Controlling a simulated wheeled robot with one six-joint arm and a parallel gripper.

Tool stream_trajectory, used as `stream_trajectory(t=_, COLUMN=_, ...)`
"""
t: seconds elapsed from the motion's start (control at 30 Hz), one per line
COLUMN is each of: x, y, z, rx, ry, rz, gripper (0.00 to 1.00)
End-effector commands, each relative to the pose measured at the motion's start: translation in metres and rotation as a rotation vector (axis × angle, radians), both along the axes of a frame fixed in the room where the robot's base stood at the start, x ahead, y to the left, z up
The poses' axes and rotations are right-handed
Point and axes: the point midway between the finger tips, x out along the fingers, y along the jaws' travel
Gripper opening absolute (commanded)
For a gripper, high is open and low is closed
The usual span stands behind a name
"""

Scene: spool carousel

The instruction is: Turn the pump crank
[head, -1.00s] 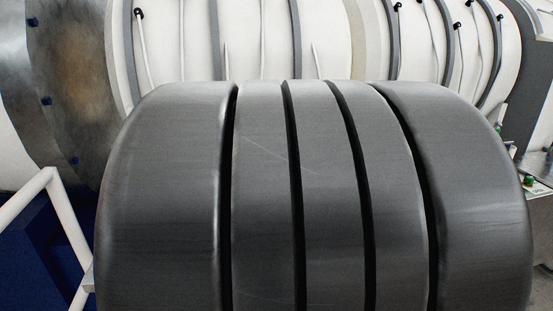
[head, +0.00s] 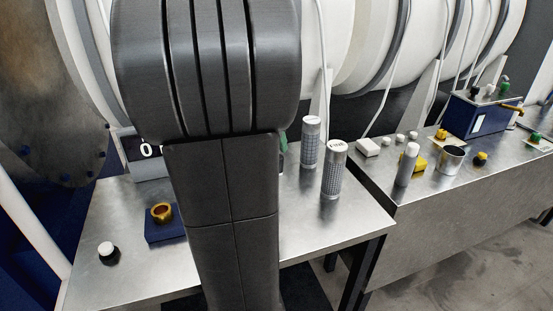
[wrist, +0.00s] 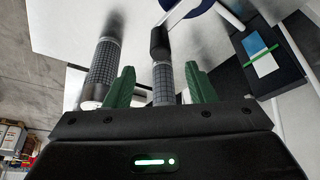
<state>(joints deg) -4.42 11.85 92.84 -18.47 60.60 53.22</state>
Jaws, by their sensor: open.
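A blue box (head: 482,118) stands at the back of the right bench in the head view. A brass-coloured lever (head: 512,108) sticks out at its right side; it may be the pump crank, but I cannot tell for sure. My gripper (wrist: 161,88) is open in the wrist view, its green fingers apart. A grey gridded cylinder (wrist: 162,84) shows between the fingers; I cannot tell whether they touch it. A second gridded cylinder (wrist: 104,66) is to the left. In the head view my arm hides most of the gripper.
Two gridded cylinders, a near one (head: 334,170) and a far one (head: 310,142), stand on the left bench (head: 300,235). A blue block with a gold ring (head: 162,212) and a black-and-white knob (head: 107,252) are left. A metal cup (head: 451,160) and several small parts crowd the right bench.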

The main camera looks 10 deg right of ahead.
Motion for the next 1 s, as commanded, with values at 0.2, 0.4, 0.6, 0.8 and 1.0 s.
stream_trajectory(t=0.2, x=0.013, y=-0.013, z=-0.045, rx=0.000, ry=0.005, rz=0.000, gripper=0.50)
stream_trajectory(t=0.4, x=0.021, y=-0.020, z=-0.072, rx=0.001, ry=0.003, rz=-0.001, gripper=0.50)
stream_trajectory(t=0.6, x=0.025, y=-0.023, z=-0.083, rx=0.000, ry=0.001, rz=0.001, gripper=0.50)
stream_trajectory(t=0.8, x=0.025, y=-0.023, z=-0.083, rx=0.001, ry=0.000, rz=0.001, gripper=0.50)
stream_trajectory(t=1.0, x=0.025, y=-0.023, z=-0.083, rx=0.001, ry=0.000, rz=0.001, gripper=0.23)
